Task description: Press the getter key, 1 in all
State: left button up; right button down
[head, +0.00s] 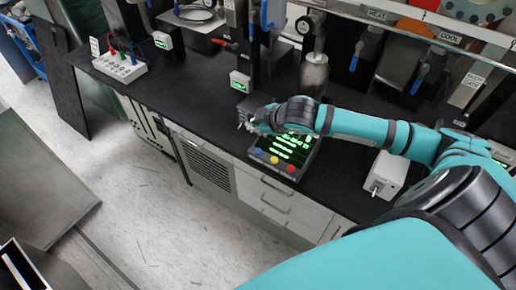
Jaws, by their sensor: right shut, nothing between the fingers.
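A dark control box (312,160) with a bright green readout stands at the front edge of the black bench. My right gripper (243,125) is shut and empty, at the far left end of my teal right arm, above and just left of the box's back part. My wrist and forearm hide the back of the box. My left gripper is out of view.
A white box (382,174) stands on the bench to the right, under my arm. A small green-lit gauge (240,81) and a metal cylinder (314,74) stand behind. A white terminal block (119,66) is at the left. The bench between it and my gripper is mostly clear.

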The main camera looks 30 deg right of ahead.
jog(key=b, duration=0.8)
send_over(256, 152)
notch_tip(256, 152, down, 6)
jog(key=shift+f, duration=0.25)
jog(key=shift+d+f, duration=0.1)
jog(key=shift+f, duration=0.95)
jog(key=shift+s+f, duration=0.1)
jog(key=shift+f, duration=0.25)
jog(key=shift+f, duration=0.6)
dwell(0.6)
jog(key=shift+r, duration=0.1)
jog(key=shift+r+p, duration=0.85)
jog(key=shift+p, duration=0.3)
